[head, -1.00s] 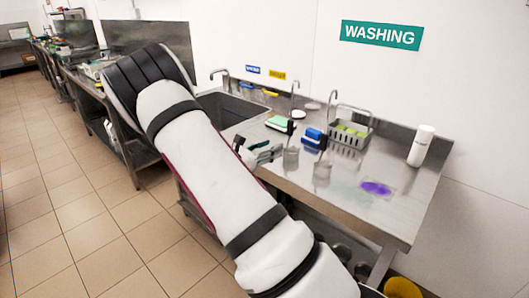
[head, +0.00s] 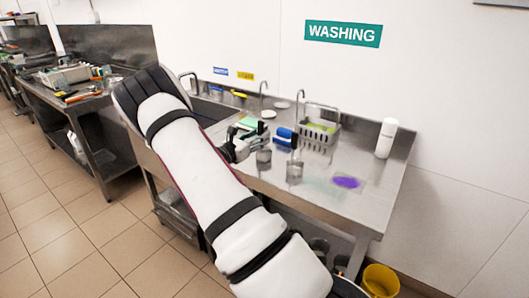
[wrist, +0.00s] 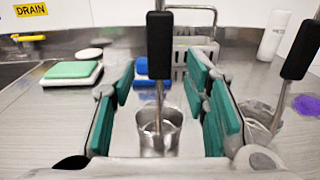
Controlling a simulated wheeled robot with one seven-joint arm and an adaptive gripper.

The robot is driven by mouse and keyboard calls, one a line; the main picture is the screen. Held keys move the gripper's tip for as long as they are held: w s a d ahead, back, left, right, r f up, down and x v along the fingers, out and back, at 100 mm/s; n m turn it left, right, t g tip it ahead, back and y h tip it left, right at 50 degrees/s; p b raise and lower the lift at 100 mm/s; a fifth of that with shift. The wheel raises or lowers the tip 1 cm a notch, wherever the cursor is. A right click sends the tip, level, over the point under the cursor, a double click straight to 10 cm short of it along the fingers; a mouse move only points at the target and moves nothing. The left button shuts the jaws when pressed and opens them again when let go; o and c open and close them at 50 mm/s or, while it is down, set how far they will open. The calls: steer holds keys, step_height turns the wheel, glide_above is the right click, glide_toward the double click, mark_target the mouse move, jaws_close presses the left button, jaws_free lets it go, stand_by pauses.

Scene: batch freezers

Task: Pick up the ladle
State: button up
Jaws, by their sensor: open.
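A ladle stands upright between my finger pads in the wrist view, with a black handle (wrist: 160,45) and a metal cup-shaped bowl (wrist: 158,132). A second, similar ladle (wrist: 297,50) leans to the right, outside the right finger. In the head view two metal bowls stand on the counter, the nearer to my gripper (head: 264,156) and the other to its right (head: 294,171). My gripper (head: 238,150) is open, low over the counter just left of the bowls. In the wrist view its green pads (wrist: 163,100) stand on both sides of the first ladle, apart from it.
A sink (head: 207,108) lies behind my arm. A yellow bucket (head: 380,280) stands on the floor at the right.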

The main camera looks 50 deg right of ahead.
steer(key=shift+w+d, duration=0.1)
steer(key=shift+d, duration=1.25)
jaws_close()
steer(key=shift+r, duration=0.2)
